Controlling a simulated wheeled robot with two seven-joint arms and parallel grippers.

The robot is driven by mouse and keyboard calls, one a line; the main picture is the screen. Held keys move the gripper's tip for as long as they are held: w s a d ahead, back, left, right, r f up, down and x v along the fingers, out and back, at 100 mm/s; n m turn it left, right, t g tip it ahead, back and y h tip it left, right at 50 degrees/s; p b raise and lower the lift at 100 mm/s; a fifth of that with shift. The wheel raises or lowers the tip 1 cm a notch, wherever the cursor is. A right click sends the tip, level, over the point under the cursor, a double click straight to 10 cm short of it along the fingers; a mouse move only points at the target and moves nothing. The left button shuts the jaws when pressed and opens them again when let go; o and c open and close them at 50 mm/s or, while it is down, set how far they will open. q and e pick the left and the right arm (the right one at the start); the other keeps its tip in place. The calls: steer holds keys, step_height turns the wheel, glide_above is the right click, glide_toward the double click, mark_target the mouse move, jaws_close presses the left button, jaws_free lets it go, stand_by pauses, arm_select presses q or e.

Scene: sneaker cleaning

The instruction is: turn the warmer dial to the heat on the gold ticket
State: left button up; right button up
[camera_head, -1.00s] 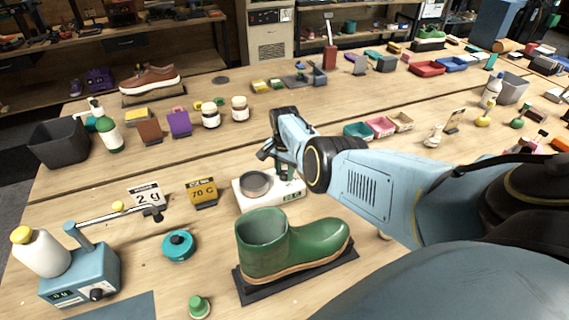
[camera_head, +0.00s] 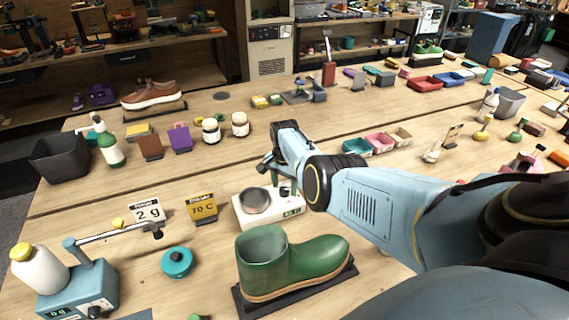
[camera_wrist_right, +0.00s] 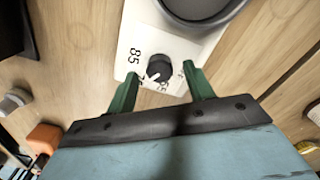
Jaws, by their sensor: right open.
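The white warmer (camera_head: 283,213) with a grey cup (camera_head: 255,200) on top stands behind the green boot. In the right wrist view its dark dial (camera_wrist_right: 158,67) has a white pointer aimed to the lower left. The number 85 shows left of the dial; other markings are partly hidden. The gold ticket (camera_head: 202,208) reads 70 C and stands left of the warmer. My right gripper (camera_head: 283,187) is over the warmer's dial side. Its green fingers (camera_wrist_right: 161,83) are open, one on each side of the dial, and I cannot tell whether they touch it. My left gripper is out of view.
The green boot (camera_head: 312,262) stands on a dark base just in front of the warmer. A white 2 g ticket (camera_head: 148,211), a teal round container (camera_head: 177,262) and a blue scale with a bottle (camera_head: 83,288) are to the left. Bare wood lies behind the warmer.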

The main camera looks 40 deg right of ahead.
mark_target(284, 189)
step_height(284, 189, up, 12)
steer(key=p, duration=0.3)
steer(key=shift+r, duration=0.15)
stand_by(0.4)
